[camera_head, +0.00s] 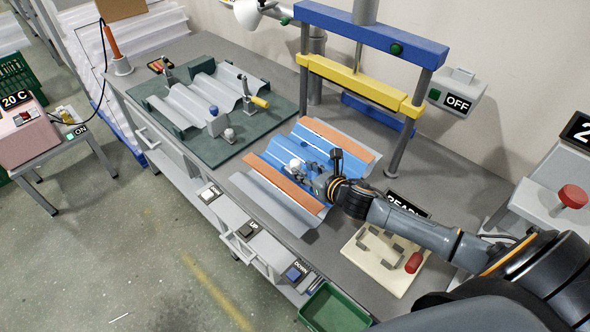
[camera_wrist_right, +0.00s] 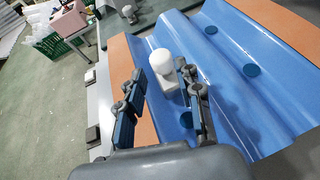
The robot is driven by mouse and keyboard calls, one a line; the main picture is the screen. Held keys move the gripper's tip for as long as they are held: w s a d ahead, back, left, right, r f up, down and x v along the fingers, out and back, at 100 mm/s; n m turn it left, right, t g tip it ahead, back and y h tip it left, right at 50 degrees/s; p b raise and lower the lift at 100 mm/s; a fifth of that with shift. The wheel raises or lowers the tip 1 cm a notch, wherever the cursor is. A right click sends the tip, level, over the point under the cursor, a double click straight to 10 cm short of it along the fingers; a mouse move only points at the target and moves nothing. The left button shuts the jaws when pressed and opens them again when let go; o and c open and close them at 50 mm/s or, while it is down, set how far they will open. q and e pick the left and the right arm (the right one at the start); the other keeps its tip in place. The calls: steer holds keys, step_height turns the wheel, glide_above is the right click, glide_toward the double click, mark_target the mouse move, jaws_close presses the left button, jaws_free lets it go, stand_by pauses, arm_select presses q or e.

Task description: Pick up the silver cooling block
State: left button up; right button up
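The silver cooling block (camera_wrist_right: 171,84) appears to be the small pale block with a round white knob (camera_wrist_right: 163,62) on the blue corrugated sheet (camera_wrist_right: 222,75). In the head view the knob (camera_head: 296,165) shows just beyond my right gripper (camera_head: 313,170); the block's body is mostly hidden there. In the right wrist view my right gripper (camera_wrist_right: 160,75) is open. Its two fingers stand apart, one on each side of the knob and block, with a gap visible at the left. Contact on the right side is unclear. My left gripper is not in view.
Orange strips (camera_head: 337,138) lie along the sheet's edges. A press frame (camera_head: 360,85) with posts stands behind it. A green plate (camera_head: 190,148) carries a grey sheet and clamps. A cream tray (camera_head: 385,280) and red-knobbed unit sit near my right arm.

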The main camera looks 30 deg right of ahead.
mark_target(298, 166)
steer(key=shift+w+d+f, duration=0.1)
steer(key=shift+w+f, duration=0.15)
steer(key=shift+w, duration=0.3)
steer(key=shift+w+p, duration=0.35)
steer(key=shift+w, duration=0.2)
steer(key=x, duration=0.3)
steer(key=shift+f+p, duration=0.15)
steer(key=shift+p, duration=0.2)
steer(key=shift+w+a+f, duration=0.2)
steer(key=shift+w+f, duration=0.05)
steer(key=shift+w, duration=0.15)
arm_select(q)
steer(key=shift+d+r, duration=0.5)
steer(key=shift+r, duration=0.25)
arm_select(e)
steer(key=shift+s+r, duration=0.1)
steer(key=shift+c, duration=1.1)
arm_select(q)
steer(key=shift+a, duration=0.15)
arm_select(e)
jaws_close()
